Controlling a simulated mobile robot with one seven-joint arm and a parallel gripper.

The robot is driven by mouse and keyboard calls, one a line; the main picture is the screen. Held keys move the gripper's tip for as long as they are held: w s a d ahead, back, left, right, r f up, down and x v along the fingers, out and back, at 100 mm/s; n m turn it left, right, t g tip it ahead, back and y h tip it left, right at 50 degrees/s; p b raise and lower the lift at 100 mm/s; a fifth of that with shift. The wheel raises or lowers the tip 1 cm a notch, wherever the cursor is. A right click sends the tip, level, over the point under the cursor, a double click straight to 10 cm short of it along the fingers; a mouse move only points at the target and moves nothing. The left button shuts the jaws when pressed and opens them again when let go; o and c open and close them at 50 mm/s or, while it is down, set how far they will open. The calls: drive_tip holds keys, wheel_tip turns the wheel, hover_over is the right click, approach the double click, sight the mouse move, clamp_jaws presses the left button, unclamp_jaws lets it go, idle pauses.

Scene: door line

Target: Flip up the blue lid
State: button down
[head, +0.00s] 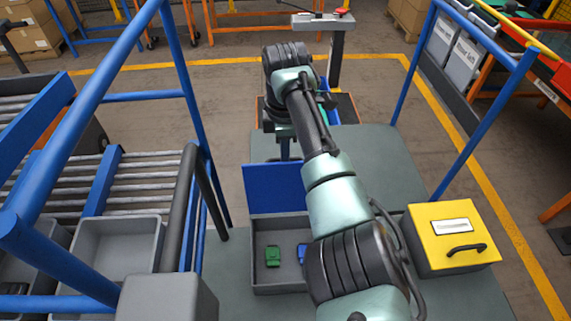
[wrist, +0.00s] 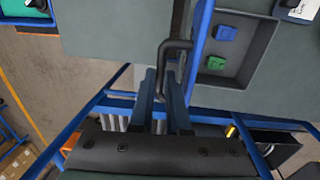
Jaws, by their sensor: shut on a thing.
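The blue lid (head: 277,188) stands raised, roughly upright, at the far edge of an open grey box (head: 262,228). In the wrist view the lid (wrist: 199,38) shows nearly edge-on as a narrow blue strip. Its black bar handle (wrist: 177,48) sticks out from it. My gripper (wrist: 164,88) is shut on the handle, its two fingers close around the bar. In the head view the handle is hidden behind the lid, and my arm covers the box's right part. A green block (head: 272,256) and a partly hidden blue block (head: 302,252) lie inside the box.
A yellow-lidded box (head: 452,236) with a black handle stands shut to the right on the grey-green table (head: 382,150). Blue posts and rails flank the table. A roller conveyor (head: 135,180) with grey bins (head: 115,245) is at the left.

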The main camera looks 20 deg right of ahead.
drive_tip(key=shift+w+d, duration=0.1)
drive_tip(key=shift+w, duration=0.6)
drive_tip(key=c, duration=0.9)
unclamp_jaws()
drive_tip(key=shift+s+f, duration=0.1)
drive_tip(key=shift+b, duration=0.3)
drive_tip(key=r, duration=0.4)
drive_tip(key=s+r+b, duration=0.1)
drive_tip(key=r, duration=0.3)
drive_tip(key=r+b, duration=0.1)
drive_tip(key=r, duration=0.4)
drive_tip(key=shift+s, duration=0.25)
drive_tip(key=shift+s, duration=0.1)
